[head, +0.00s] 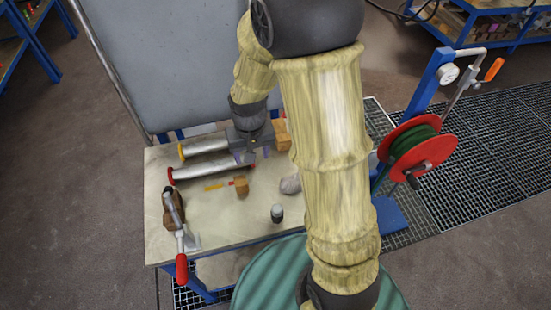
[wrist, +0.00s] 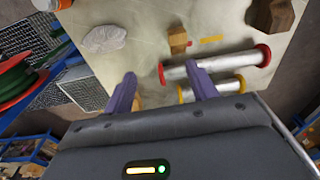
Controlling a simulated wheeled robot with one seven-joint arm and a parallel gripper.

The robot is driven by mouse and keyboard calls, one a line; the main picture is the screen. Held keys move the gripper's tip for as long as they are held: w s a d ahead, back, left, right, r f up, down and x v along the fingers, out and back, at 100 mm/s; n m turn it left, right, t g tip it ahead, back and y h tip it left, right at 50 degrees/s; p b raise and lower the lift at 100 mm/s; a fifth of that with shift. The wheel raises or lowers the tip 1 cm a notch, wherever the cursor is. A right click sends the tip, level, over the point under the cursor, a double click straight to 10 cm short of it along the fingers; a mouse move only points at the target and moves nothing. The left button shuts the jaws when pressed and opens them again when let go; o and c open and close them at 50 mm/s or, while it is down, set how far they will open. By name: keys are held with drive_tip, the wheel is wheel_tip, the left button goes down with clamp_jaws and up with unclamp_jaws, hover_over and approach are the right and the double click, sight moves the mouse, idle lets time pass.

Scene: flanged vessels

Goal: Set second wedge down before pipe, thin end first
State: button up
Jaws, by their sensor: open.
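Two silver pipes lie side by side at the back left of the table: one with red end rings (head: 210,173) and one with yellow end rings (head: 205,145). Both also show in the wrist view, the red-ringed one (wrist: 225,62) and the yellow-ringed one (wrist: 222,87). A wooden wedge (head: 241,187) with a red mark sits in front of the red-ringed pipe; it also shows in the wrist view (wrist: 177,38). Another wooden piece (head: 282,133) stands right of my gripper, partly hidden; its shape is unclear. My gripper (wrist: 160,70) is open and empty, above the pipes' right ends.
A yellow strip (head: 214,187) lies beside the wedge. A grey rag (head: 290,185) and a small dark cylinder (head: 277,213) are on the table. A red-handled tool (head: 181,267) overhangs the front left edge. A hose reel (head: 420,145) stands to the right.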

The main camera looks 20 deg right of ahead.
drive_tip(key=s+d+r+t, duration=0.1)
drive_tip(key=s+d+r, duration=0.4)
drive_tip(key=s, duration=0.4)
drive_tip(key=shift+d+r+t, duration=0.3)
drive_tip(key=shift+d, duration=0.2)
